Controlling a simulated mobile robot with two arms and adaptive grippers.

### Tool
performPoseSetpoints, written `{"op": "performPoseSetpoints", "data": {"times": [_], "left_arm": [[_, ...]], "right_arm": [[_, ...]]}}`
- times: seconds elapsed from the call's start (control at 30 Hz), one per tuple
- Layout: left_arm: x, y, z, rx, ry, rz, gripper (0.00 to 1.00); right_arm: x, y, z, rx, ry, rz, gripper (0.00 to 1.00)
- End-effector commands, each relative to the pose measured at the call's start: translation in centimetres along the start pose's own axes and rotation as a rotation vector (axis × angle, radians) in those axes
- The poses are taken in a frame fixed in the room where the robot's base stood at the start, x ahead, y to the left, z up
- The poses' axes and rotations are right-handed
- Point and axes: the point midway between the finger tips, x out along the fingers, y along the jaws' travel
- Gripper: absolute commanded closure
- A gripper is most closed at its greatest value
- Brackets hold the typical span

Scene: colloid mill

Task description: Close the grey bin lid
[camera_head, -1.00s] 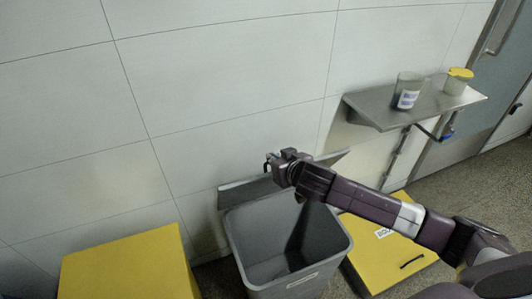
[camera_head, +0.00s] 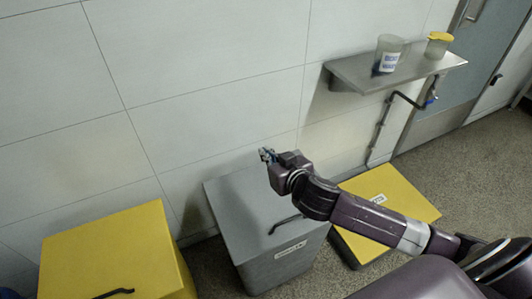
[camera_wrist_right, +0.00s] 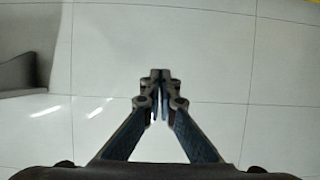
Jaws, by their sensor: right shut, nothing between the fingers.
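The grey bin (camera_head: 276,269) stands on the floor against the tiled wall, between two yellow-lidded bins. Its grey lid (camera_head: 240,205) lies down over the top, with a dark handle (camera_head: 286,223) near the front. The bin's inside is hidden. My right gripper (camera_head: 267,155) is above the far right part of the lid, pointing toward the wall. In the wrist view its fingers (camera_wrist_right: 160,78) are together with nothing between them. My forearm hides the lid's right side. My left gripper is not in view.
A yellow bin (camera_head: 115,245) stands to the left and another yellow lid (camera_head: 385,215) lies to the right, partly behind my arm. A metal shelf (camera_head: 400,72) on the wall holds a clear jug (camera_head: 390,52) and a yellow-capped container (camera_head: 438,45).

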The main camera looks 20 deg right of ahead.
Motion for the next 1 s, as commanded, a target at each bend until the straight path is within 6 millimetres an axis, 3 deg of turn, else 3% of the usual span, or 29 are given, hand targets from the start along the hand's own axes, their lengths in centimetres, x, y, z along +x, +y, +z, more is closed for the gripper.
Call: {"op": "performPoseSetpoints", "data": {"times": [0.2, 0.47, 1.0], "left_arm": [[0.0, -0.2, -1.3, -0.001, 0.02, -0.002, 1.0], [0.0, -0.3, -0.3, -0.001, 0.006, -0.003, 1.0], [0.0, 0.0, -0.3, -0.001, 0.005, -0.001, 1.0]], "right_arm": [[0.0, 0.0, 0.0, 0.0, 0.0, 0.0, 1.0], [-0.7, 0.0, 0.1, 0.001, -0.002, 0.0, 1.0], [-9.9, 0.0, 0.2, 0.001, -0.004, -0.001, 1.0]]}}
